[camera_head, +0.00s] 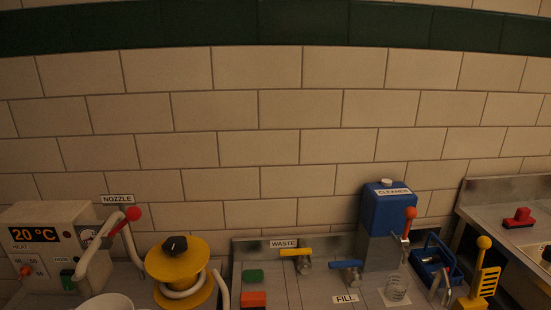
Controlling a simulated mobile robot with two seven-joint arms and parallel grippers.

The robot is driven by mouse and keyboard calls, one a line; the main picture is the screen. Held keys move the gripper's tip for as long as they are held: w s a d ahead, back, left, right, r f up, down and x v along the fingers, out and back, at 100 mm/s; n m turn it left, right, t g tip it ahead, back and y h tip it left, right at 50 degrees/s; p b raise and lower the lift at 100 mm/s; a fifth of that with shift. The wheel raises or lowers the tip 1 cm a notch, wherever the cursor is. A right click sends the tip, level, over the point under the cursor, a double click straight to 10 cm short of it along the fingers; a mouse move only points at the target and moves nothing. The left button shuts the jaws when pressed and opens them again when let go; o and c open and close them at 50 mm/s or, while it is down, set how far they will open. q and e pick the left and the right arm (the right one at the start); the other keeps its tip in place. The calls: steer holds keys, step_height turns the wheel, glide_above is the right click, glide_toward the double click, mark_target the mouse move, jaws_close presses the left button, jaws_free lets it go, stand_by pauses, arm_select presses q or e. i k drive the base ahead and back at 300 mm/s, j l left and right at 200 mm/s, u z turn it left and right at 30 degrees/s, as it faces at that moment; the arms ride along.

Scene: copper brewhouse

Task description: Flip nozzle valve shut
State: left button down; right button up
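The NOZZLE label (117,199) is on the tiled wall at the left. Below it a pale, bent nozzle pipe (99,243) rises beside the white heater box. A lever with a red ball end (132,213) is at the pipe's upper right, with its ball raised; I cannot tell from this view whether the valve is open or shut. Neither of my grippers is in view.
The heater box (40,225) reads 20 °C. A yellow reel (178,258) with a black knob stands right of the nozzle.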

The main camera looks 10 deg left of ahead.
mark_target(133, 214)
steer(key=u, duration=1.75)
